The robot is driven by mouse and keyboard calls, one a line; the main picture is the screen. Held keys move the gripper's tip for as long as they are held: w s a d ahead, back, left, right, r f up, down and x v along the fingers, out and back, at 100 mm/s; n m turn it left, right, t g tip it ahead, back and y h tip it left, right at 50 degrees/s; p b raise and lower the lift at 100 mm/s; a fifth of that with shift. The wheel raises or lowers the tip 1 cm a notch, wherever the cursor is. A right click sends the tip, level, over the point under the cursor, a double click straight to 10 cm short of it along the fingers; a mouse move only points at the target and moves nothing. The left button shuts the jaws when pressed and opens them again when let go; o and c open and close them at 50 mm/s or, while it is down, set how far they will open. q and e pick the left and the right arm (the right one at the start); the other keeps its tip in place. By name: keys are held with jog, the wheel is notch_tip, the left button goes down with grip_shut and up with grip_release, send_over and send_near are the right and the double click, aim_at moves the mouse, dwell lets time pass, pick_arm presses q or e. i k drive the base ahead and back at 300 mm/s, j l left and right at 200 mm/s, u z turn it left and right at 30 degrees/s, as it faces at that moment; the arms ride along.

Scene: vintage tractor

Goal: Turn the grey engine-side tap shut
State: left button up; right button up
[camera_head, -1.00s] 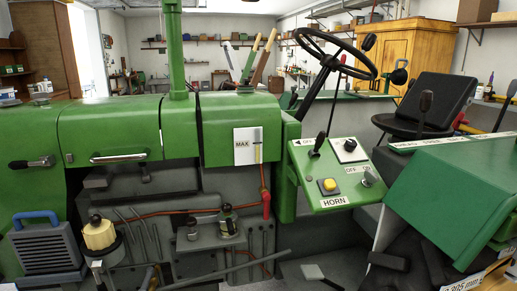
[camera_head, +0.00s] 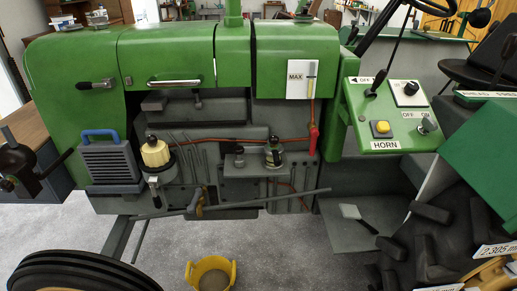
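A small grey tap-like fitting (camera_head: 153,182) shows below a yellow-topped filter (camera_head: 155,152) on the engine side. Its handle is too small for me to tell whether it is turned open or shut. Near the lower rod, a small yellowish fitting (camera_head: 200,203) also shows. Neither of my grippers can be made out in the view, and nothing touches the grey tap.
A yellow bucket (camera_head: 211,273) stands on the floor below the engine. A long grey rod (camera_head: 255,203) crosses low along the engine side. A bench with a dark device (camera_head: 17,160) is at the left.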

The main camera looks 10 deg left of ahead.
aim_at(191, 209)
jog(key=u, duration=0.9)
jog(key=k, duration=0.4)
